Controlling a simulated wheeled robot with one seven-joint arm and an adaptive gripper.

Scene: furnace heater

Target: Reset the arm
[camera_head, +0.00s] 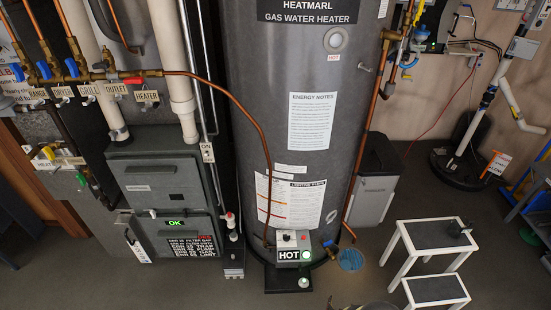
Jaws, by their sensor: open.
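A small dark grey sliver shows at the bottom edge, right of centre, in the head view. It looks like part of my arm, but the frame cuts it off. I cannot make out my gripper's fingers or anything held. The tall grey gas water heater (259,120) stands in the middle, with a control box (291,238) low on its front, a "HOT" label and a lit green light. The grey furnace (160,183) stands to its left, with a green "OK" display.
A grey bin (373,197) stands beside the heater. Copper pipes and valves (72,68) run at upper left. Floor (205,275) is clear before the furnace.

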